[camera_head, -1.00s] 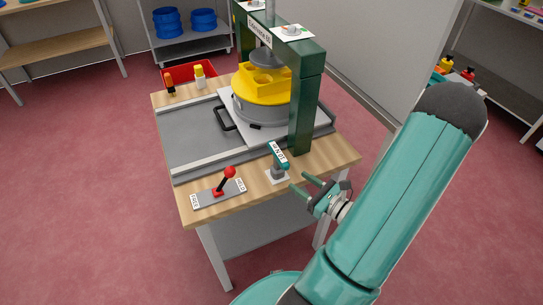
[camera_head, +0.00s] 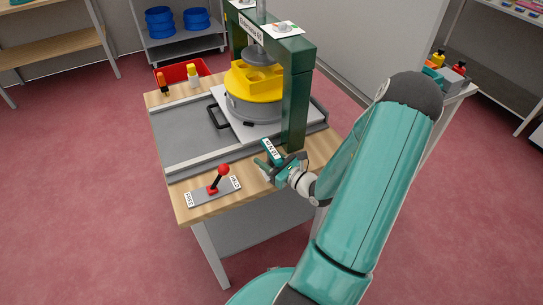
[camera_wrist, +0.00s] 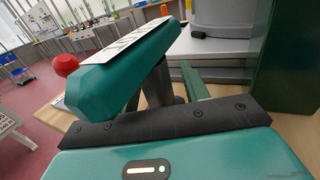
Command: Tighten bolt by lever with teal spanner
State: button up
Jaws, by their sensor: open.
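A teal handle (camera_head: 271,149) with a white label, seemingly the teal spanner, leans on a small dark grey stand at the front right of the wooden bench. In the wrist view the teal handle (camera_wrist: 125,65) fills the upper middle, tilted, above its dark grey stand (camera_wrist: 160,88). My gripper (camera_head: 268,168) is open at the stand, just below the handle. One finger shows to the right of the stand; the other is mostly hidden behind the handle. I cannot tell whether they touch. A red-knobbed lever (camera_head: 218,179) stands on a labelled plate. No bolt is clearly visible.
The dark green press frame (camera_head: 296,95) rises close behind my gripper. A yellow-topped grey drum (camera_head: 255,100) sits under it on a white plate. Bare wood lies between lever and stand.

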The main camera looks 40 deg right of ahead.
jog(key=shift+w, duration=0.35)
grip_shut()
